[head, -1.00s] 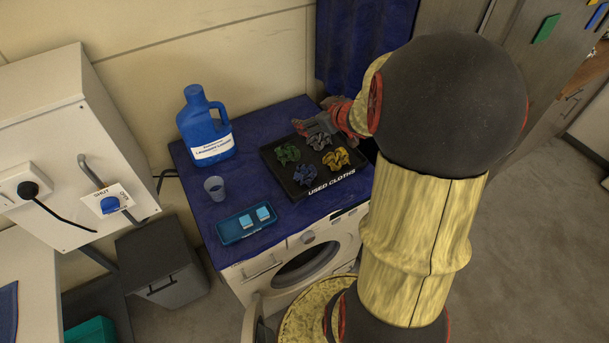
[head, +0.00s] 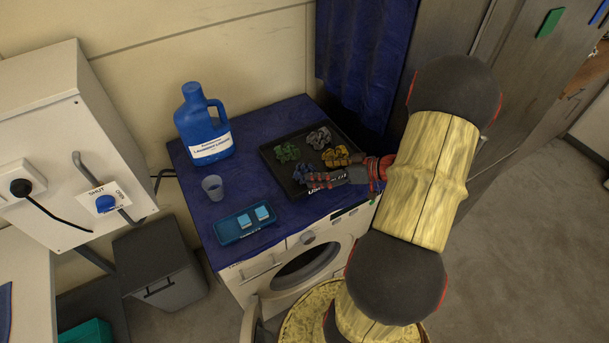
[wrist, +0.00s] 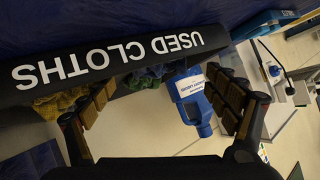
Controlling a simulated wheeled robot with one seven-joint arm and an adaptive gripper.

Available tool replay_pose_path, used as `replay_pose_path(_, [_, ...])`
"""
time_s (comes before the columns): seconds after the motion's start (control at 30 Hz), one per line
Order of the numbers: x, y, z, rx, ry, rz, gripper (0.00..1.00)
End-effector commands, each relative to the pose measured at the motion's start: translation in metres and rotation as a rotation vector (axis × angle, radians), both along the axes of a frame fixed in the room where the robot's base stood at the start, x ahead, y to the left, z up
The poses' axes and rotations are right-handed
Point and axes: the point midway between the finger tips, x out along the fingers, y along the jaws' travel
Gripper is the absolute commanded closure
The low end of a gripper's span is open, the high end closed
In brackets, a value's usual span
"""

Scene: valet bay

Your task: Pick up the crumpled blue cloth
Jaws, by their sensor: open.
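The crumpled blue cloth (head: 301,171) lies in the near left part of the black used-cloths tray (head: 270,159). My gripper (head: 314,181) is at the tray's front edge, right beside the blue cloth, and covers part of it in the head view. In the wrist view my gripper (wrist: 162,88) is open, its fingers wide apart, with nothing held. Part of the blue cloth (wrist: 146,74) shows between the fingers, beyond the tray's lettered front rim (wrist: 125,56). I cannot tell whether a finger touches the cloth.
Green (head: 287,152), grey (head: 319,138) and yellow (head: 337,157) cloths share the tray. A blue detergent jug (head: 203,125), a cup (head: 212,187) and a small blue tray (head: 232,229) stand to the left on the washing machine's (head: 310,253) blue-covered top.

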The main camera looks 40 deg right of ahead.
Motion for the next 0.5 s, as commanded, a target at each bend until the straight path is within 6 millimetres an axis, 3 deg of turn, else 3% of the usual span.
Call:
replay_pose_path(0.23, [0.030,0.013,-0.017,-0.001,0.001,0.003,0.13])
replay_pose_path(0.5, [0.037,0.016,-0.018,-0.001,0.001,0.001,0.13])
